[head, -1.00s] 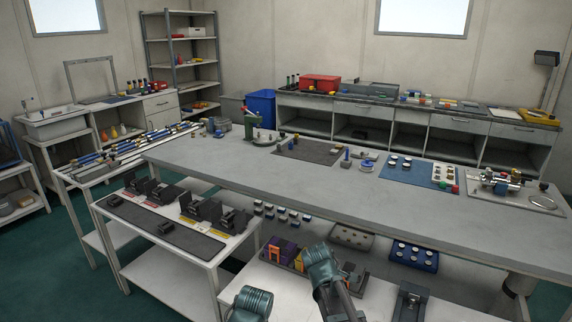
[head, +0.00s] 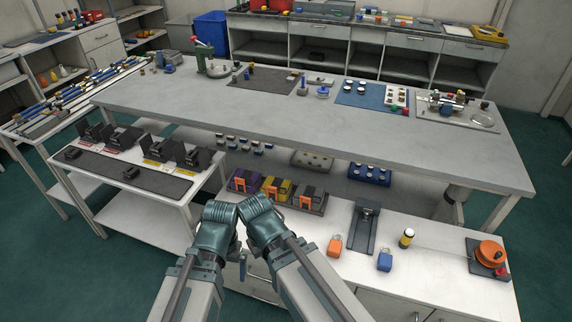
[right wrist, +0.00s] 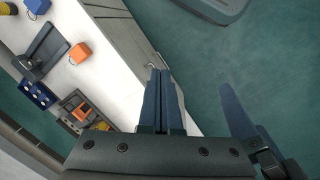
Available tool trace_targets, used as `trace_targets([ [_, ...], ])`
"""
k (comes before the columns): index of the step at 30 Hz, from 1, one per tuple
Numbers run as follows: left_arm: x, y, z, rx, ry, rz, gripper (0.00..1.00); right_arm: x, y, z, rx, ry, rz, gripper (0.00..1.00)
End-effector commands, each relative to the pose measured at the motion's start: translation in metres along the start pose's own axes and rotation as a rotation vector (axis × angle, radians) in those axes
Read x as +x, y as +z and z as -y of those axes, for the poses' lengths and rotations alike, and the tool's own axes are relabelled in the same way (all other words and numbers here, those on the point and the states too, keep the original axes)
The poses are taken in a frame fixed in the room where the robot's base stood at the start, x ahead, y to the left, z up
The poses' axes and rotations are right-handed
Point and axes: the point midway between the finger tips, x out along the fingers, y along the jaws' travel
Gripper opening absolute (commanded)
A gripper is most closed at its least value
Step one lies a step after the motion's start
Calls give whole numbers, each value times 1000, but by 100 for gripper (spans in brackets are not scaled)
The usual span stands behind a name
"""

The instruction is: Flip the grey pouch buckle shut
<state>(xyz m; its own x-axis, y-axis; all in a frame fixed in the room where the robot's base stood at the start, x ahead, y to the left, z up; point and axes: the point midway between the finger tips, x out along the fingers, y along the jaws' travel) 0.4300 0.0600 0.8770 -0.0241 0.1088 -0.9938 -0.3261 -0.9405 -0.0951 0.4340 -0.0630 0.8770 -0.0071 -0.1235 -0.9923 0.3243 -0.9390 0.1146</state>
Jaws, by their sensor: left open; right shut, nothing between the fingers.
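The grey pouch (head: 314,195) stands at the right end of a dark tray on the low white bench, with an orange buckle (head: 305,202) on its front. The buckle is too small to tell whether it is up or down. My left gripper (head: 242,257) is open, mostly hidden between my forearms, in front of the bench edge. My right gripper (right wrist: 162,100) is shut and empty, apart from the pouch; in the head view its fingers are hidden.
A yellow pouch (head: 280,187) and a purple pouch (head: 245,179) share the tray. To the right are a grey stand (head: 362,235), an orange padlock (head: 335,246), a blue padlock (head: 384,260) and an orange reel (head: 489,252). The big table (head: 300,125) overhangs behind.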

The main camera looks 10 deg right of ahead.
Motion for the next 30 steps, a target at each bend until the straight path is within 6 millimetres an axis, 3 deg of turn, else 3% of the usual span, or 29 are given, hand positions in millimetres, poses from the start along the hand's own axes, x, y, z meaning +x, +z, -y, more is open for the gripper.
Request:
trace_targets([
  [6,74,-5,-7,3,-1,-1,100,69,-30,-37,-1,191,-106,0],
  [12,141,-9,-13,6,-2,-2,100,115,-64,-83,-30,432,-232,0],
  [21,239,-15,-22,10,-3,-3,100,160,-110,-133,-136,788,-398,0],
  [30,334,-20,-31,14,-4,-4,100,188,-150,-154,-310,1126,-520,0],
])
